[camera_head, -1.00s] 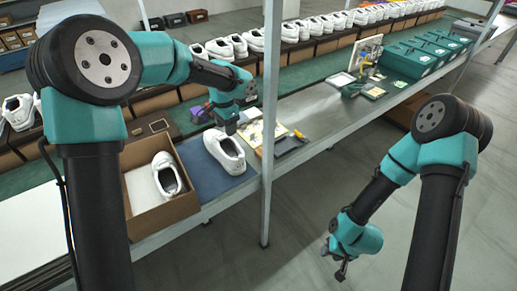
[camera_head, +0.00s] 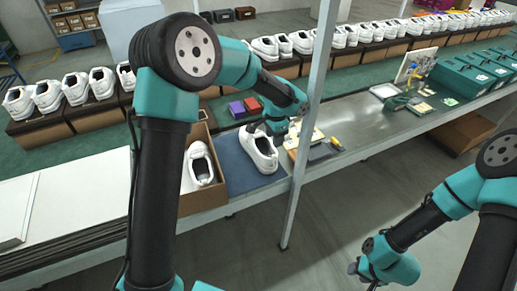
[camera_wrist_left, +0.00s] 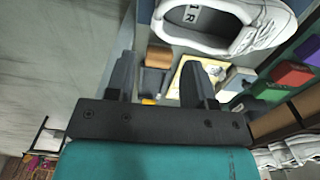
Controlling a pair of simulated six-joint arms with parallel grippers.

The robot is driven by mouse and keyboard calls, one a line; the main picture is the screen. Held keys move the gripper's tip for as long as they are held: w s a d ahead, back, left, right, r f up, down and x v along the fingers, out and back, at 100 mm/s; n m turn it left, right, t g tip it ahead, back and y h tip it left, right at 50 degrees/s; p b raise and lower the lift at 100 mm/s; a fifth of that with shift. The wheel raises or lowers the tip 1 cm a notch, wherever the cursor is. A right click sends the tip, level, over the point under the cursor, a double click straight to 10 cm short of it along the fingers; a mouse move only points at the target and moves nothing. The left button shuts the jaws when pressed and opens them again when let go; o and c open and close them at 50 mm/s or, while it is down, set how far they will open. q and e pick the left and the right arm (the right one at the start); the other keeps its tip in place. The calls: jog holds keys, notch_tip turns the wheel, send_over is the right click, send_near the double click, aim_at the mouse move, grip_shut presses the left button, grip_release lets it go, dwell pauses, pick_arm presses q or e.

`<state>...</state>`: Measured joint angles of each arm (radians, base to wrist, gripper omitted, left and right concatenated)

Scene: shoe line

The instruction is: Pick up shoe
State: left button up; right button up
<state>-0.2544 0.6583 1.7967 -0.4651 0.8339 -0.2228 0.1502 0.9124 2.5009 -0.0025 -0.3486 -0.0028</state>
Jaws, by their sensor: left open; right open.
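A white shoe (camera_head: 262,156) lies on a blue mat (camera_head: 236,172) on the bench, outside the box. Another white shoe (camera_head: 201,167) lies in an open cardboard box (camera_head: 204,201) left of the mat. My left gripper (camera_head: 272,128) is close to the far end of the mat shoe; contact cannot be told from the head view. In the left wrist view its two fingers (camera_wrist_left: 160,75) are apart with nothing gripped, and the shoe (camera_wrist_left: 270,38) lies beyond them at the top. My right gripper (camera_head: 362,275) hangs empty over the floor, away from the bench; its fingertips are small.
A grey post (camera_head: 309,130) stands just right of the mat shoe. Purple and red boxes (camera_head: 252,104) sit behind it. Rows of white shoes (camera_head: 77,86) line the back. Green cases (camera_head: 470,77) stand at the right. The bench middle (camera_head: 360,115) is mostly clear.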

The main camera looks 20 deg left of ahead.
pick_arm(q)
notch_tip(320, 180, down, 7)
jog(key=shift+r, duration=0.15)
dwell(0.4)
send_over(272, 170)
jog(key=shift+w+a+f, duration=0.1)
jog(key=shift+w+f, duration=0.05)
jog(key=shift+f, duration=1.15)
jog(key=shift+w+f, duration=0.15)
jog(key=shift+f, duration=1.15)
jog(key=shift+c, duration=0.5)
grip_shut()
